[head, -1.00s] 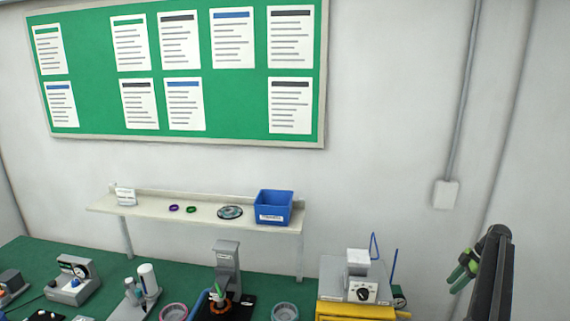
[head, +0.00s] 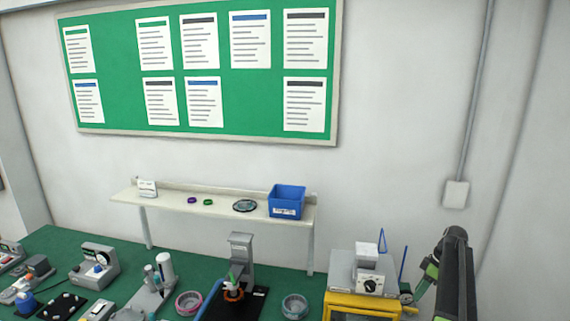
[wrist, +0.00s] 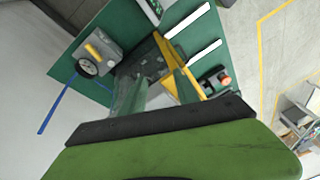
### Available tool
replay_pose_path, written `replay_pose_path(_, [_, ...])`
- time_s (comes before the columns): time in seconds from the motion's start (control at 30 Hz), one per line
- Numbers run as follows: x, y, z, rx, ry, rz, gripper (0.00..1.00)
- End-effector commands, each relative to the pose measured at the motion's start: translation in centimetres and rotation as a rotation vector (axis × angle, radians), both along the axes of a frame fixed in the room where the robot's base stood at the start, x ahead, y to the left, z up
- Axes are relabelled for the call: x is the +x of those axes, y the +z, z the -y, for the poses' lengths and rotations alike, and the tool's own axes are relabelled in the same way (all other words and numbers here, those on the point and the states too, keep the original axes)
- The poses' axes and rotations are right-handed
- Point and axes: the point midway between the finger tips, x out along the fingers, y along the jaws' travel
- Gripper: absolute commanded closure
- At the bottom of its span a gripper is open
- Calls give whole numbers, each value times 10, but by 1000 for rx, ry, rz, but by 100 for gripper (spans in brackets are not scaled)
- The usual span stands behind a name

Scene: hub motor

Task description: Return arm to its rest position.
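My arm (head: 456,275) stands at the right of the head view, a dark upright link in front of the pale wall. Part of my green gripper (head: 428,280) shows at its left side, mostly hidden by the link. In the wrist view my gripper (wrist: 156,92) has a wide green body at the bottom and two greenish fingers set apart. I see nothing held between them. The gripper is right of the yellow-framed unit (head: 362,301) in the head view and appears clear of the bench.
The green bench (head: 190,263) carries a grey press (head: 241,262), a gauge device (head: 96,262) and round trays. A blue bin (head: 287,201) sits on the wall shelf (head: 160,203). A grey box with a dial (head: 355,270) and blue rods stands nearest my arm.

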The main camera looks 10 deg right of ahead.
Motion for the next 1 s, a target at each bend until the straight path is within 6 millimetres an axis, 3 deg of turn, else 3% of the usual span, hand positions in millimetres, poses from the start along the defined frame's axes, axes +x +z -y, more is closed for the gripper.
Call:
replay_pose_path(0.03, [1,-1,-34,-6,-22,-21,63])
replay_pose_path(0.17, [3,-4,-125,-40,-137,-92,63])
replay_pose_path(0.2, [1,-5,-159,-55,-182,-115,63])
replay_pose_path(0.3, [-11,-7,-238,-99,-305,-164,63])
replay_pose_path(0.4, [-27,-9,-302,-139,-419,-192,63])
replay_pose_path(0.5, [-47,-10,-352,-173,-520,-205,63])
replay_pose_path(0.77, [-107,-10,-449,-234,-751,-196,63])
replay_pose_path(0.8, [-102,-31,-446,-234,-763,-195,63])
replay_pose_path(1.0, [-98,-86,-443,-232,-763,-197,63])
